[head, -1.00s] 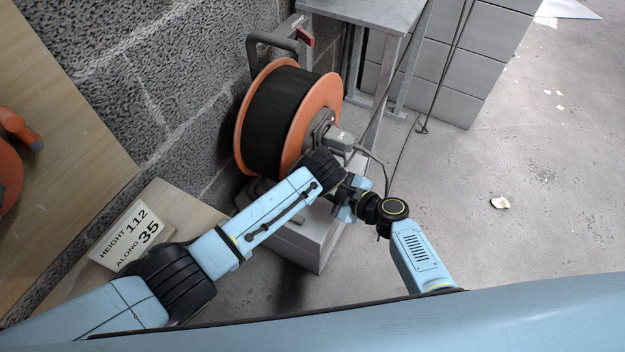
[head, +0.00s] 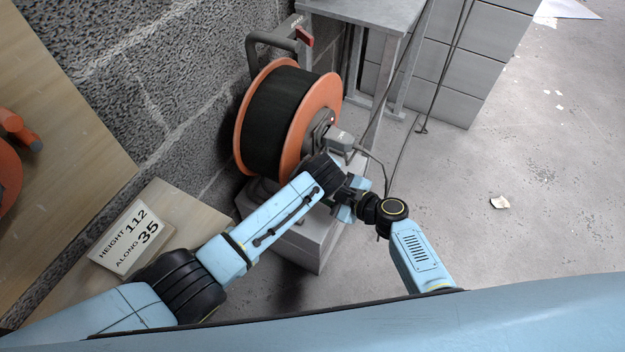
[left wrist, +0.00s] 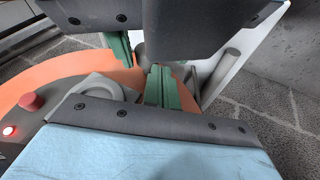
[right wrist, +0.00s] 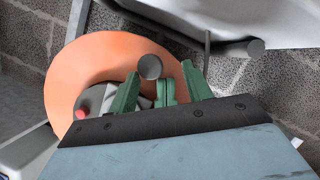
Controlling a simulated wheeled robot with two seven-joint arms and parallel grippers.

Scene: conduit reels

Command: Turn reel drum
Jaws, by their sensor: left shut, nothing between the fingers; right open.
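The reel drum has orange flanges (head: 312,122) with black conduit (head: 276,118) wound between them, and stands against the wall on a grey block. Its orange flange also shows in the left wrist view (left wrist: 70,68) and the right wrist view (right wrist: 82,65). My left gripper (left wrist: 142,66) is shut and empty in front of the flange; my forearm partly covers the drum's near side in the head view. My right gripper (right wrist: 160,86) is open before the flange, near the round end of a grey handle (right wrist: 150,66). I cannot tell whether either gripper touches the drum.
A red button (left wrist: 31,101) sits beside the flange. A sign (head: 132,236) reads HEIGHT 112 ALONG 35. The floor at right is mostly clear, with a small scrap (head: 500,202).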

